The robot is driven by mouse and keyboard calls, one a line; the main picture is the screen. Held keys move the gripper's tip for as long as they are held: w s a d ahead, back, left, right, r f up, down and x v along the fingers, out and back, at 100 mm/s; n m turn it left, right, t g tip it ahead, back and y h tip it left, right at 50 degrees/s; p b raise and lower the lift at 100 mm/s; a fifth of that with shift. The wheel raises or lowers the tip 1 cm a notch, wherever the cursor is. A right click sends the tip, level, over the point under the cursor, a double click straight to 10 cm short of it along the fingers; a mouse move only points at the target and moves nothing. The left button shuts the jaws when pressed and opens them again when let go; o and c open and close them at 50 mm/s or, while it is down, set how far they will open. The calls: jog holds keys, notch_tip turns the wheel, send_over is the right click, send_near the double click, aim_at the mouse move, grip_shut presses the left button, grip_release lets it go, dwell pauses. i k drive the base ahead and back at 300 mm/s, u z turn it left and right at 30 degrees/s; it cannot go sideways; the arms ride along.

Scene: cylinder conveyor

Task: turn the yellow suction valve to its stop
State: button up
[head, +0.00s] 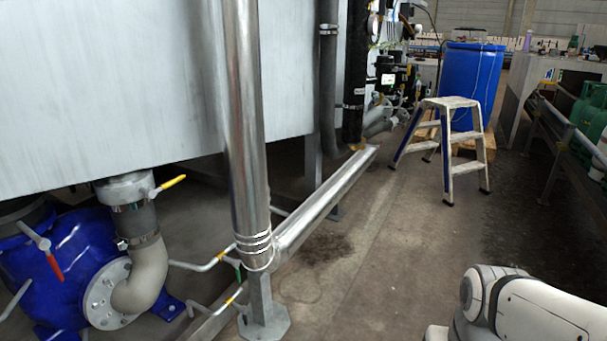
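The yellow valve handle (172,182) is a short lever at the left of the head view. It sticks out to the right and slightly up from a grey metal fitting (125,190) under the big grey tank. A grey hose bend (148,272) runs from below this fitting to a flange on a blue pump (75,255). Part of my white arm (535,305) shows at the bottom right, well apart from the valve. My gripper is not in view, so I cannot see what it holds.
A shiny vertical pipe (243,120) and its floor post (263,310) stand between my arm and the valve. A low metal rail (325,200) runs back from it. A red-handled lever (53,265) is on the pump. A step stool (440,145) stands before a blue barrel (470,85).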

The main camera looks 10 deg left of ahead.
aim_at(150, 193)
jog(key=u, duration=0.45)
jog(key=i, duration=0.75)
jog(key=u, duration=0.3)
jog(key=k, duration=0.8)
jog(key=u, duration=0.15)
jog(key=i, duration=0.9)
jog(key=z, duration=0.05)
